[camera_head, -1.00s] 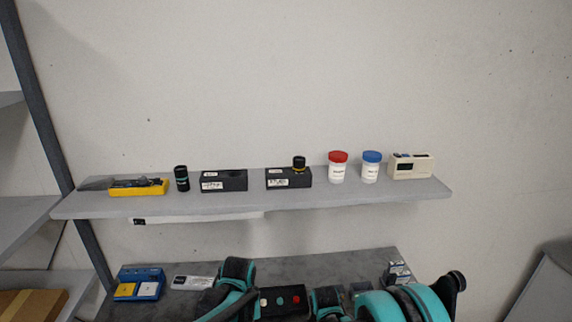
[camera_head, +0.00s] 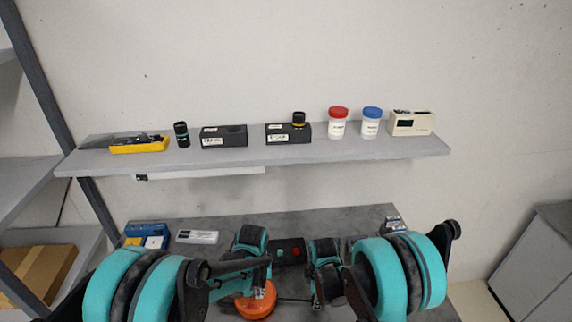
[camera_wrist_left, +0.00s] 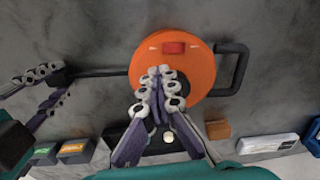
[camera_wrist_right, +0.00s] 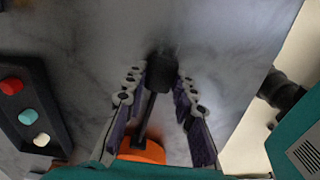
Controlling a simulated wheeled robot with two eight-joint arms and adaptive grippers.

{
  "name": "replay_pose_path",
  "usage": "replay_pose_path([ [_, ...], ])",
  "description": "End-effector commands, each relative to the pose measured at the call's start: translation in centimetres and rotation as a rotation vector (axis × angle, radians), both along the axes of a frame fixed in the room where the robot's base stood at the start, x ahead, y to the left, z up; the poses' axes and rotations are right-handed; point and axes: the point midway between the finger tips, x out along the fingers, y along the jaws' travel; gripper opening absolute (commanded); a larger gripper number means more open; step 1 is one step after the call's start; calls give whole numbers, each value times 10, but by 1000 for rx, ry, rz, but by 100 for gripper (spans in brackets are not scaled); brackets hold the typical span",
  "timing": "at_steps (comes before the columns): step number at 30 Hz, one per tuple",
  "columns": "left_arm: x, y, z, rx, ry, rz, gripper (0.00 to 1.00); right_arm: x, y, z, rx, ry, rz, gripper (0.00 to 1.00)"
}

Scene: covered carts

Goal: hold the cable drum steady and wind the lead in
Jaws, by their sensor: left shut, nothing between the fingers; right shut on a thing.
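The orange cable drum (camera_head: 256,306) lies on the grey bench between my arms. In the left wrist view the drum (camera_wrist_left: 190,50) shows a red block on top and a black bracket handle (camera_wrist_left: 240,72) on its right side. My left gripper (camera_head: 262,288) is shut and empty, its fingertips (camera_wrist_left: 160,74) over the drum's face; contact is unclear. The black lead (camera_wrist_left: 100,72) runs straight from the drum to my right gripper (camera_wrist_left: 48,82). In the right wrist view my right gripper (camera_wrist_right: 160,80) is shut on the lead's dark end (camera_wrist_right: 162,72).
A black box with coloured buttons (camera_head: 275,253) sits behind the drum. A blue bin (camera_head: 147,235) and a pale labelled box (camera_head: 198,237) are at the bench's back left. A shelf (camera_head: 320,154) with bottles and small boxes hangs above.

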Motion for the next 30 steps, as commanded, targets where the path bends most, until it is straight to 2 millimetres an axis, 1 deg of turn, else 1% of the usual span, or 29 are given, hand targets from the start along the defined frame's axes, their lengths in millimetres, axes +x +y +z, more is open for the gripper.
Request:
replay_pose_path([
  [1, -3, -2, -6, -6, 6, -2, 0, -1, 0, -1, 1, 2, 5, 0],
  [6, -4, -3, -7, -8, 8, -3, 0, -1, 1, -1, 1, 2, 6, 0],
  [30, 6, 3, -4, -2, 2, 0, 0, -1, 0, -1, -2, 3, 7, 0],
])
